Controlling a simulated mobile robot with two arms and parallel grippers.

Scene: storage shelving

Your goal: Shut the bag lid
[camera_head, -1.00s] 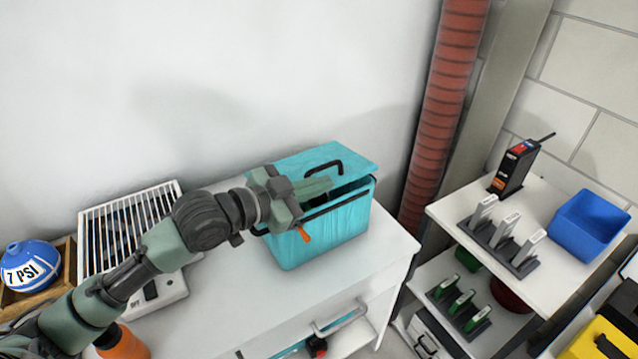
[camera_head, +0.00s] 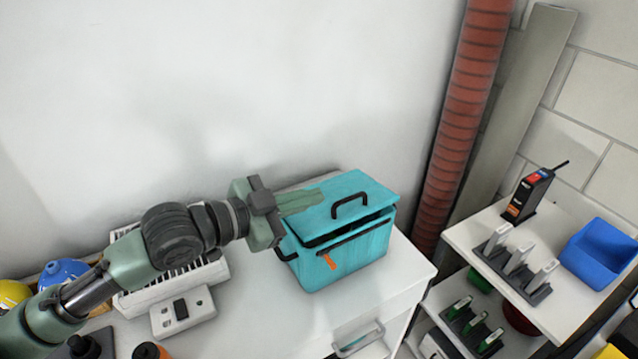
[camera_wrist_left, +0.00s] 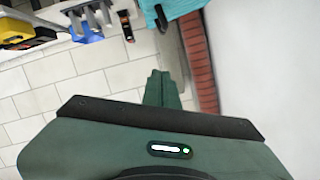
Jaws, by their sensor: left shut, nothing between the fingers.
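The turquoise bag (camera_head: 345,258) stands on the white cabinet top in the head view. Its lid (camera_head: 364,188), with a black handle, is tilted a little up, and a dark gap shows between the lid and the front rim. My left gripper (camera_head: 312,201) is shut and empty; its fingertips are at the left part of the lid, over it in the picture. I cannot tell whether they touch it. In the left wrist view the gripper (camera_wrist_left: 162,80) shows with its fingers together, and a corner of the bag (camera_wrist_left: 170,8) shows at the top. My right gripper is not in view.
A white grille device (camera_head: 175,285) stands left of the bag on the cabinet top (camera_head: 260,325). A red ribbed pipe (camera_head: 462,120) rises behind it at the right. White shelves with a blue bin (camera_head: 598,252) stand further right. The wall is close behind.

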